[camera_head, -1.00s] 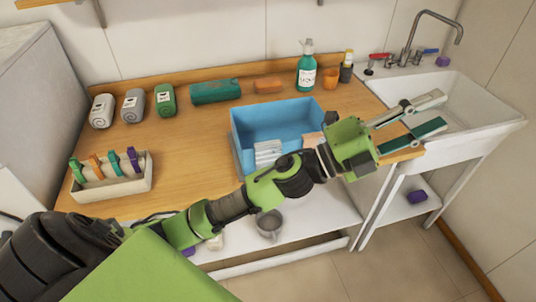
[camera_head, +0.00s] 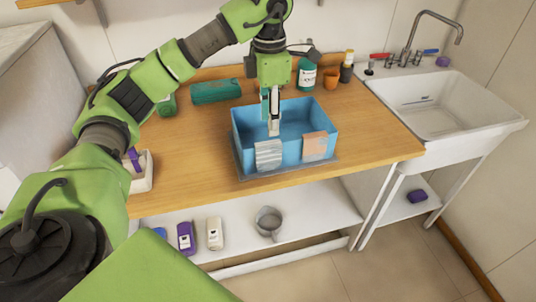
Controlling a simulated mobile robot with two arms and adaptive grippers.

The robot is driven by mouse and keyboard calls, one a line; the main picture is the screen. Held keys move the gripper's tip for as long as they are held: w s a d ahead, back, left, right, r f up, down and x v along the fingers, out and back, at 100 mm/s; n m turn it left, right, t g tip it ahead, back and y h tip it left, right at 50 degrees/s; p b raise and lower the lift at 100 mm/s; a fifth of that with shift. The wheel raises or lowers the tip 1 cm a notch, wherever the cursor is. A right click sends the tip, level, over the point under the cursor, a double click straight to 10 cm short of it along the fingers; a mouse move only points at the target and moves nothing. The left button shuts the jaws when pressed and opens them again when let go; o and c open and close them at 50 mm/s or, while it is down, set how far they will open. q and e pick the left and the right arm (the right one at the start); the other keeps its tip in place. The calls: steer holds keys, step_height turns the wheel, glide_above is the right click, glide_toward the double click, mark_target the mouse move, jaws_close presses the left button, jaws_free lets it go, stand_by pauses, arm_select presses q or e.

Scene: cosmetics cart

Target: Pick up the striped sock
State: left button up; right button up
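A grey-and-white striped sock (camera_head: 269,155) hangs over the front wall of the blue basin (camera_head: 240,133), left of centre. An orange-brown cloth (camera_head: 315,147) hangs over the same wall to its right. My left gripper (camera_head: 271,131) points down over the basin, its tips just above the striped sock's upper edge. Its fingers overlap from this angle, so whether they are apart and whether they touch the sock cannot be told. My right gripper is out of view.
The basin stands on a grey mat on the wooden counter (camera_head: 190,160). A green bottle (camera_head: 306,76), an orange cup (camera_head: 330,79) and a rolled teal towel (camera_head: 216,91) stand behind. The sink (camera_head: 435,103) is at right. A metal mug (camera_head: 268,220) and bottles sit on the lower shelf.

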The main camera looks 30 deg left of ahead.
mark_target(268, 143)
arm_select(q)
step_height(268, 143, down, 8)
steer(key=shift+p, duration=0.65)
steer(key=shift+s+f+p, duration=0.15)
steer(key=shift+f+p, duration=0.25)
steer(key=shift+f, duration=0.15)
step_height(268, 143, down, 4)
steer(key=shift+a+r+p, duration=0.15)
steer(key=shift+r+p, duration=0.05)
steer(key=shift+p, duration=0.5)
steer(key=shift+f, duration=0.35)
jaws_close()
